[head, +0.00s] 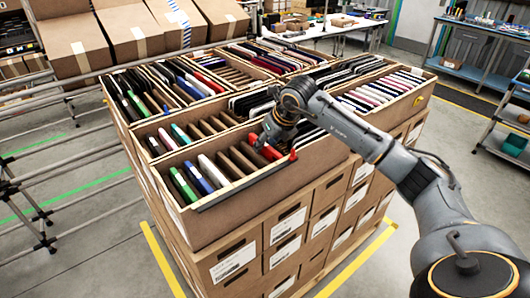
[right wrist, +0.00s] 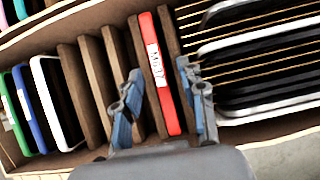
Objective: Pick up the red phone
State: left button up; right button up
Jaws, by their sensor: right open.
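The red phone (right wrist: 158,75) stands on edge in a slot of the near carton, with a white label on its side. In the head view the red phone (head: 270,152) shows partly behind my right gripper. My right gripper (right wrist: 159,80) is open, with one blue-grey finger on each side of the phone. A brown divider stands close on each side of it, also between the fingers. In the head view my right gripper (head: 268,140) reaches down to the carton from the right. My left gripper is not in view.
White (right wrist: 57,100), blue and green phones stand left of the empty brown dividers (right wrist: 88,90). Dark tablets (right wrist: 262,65) fill the compartment to the right. The carton's front wall (head: 245,196) is close. Other filled cartons lie behind.

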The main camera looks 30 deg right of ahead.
jog(key=shift+f+b, duration=0.25)
jog(key=shift+b, duration=0.1)
dwell(0.3)
jog(key=shift+c, duration=0.5)
grip_shut()
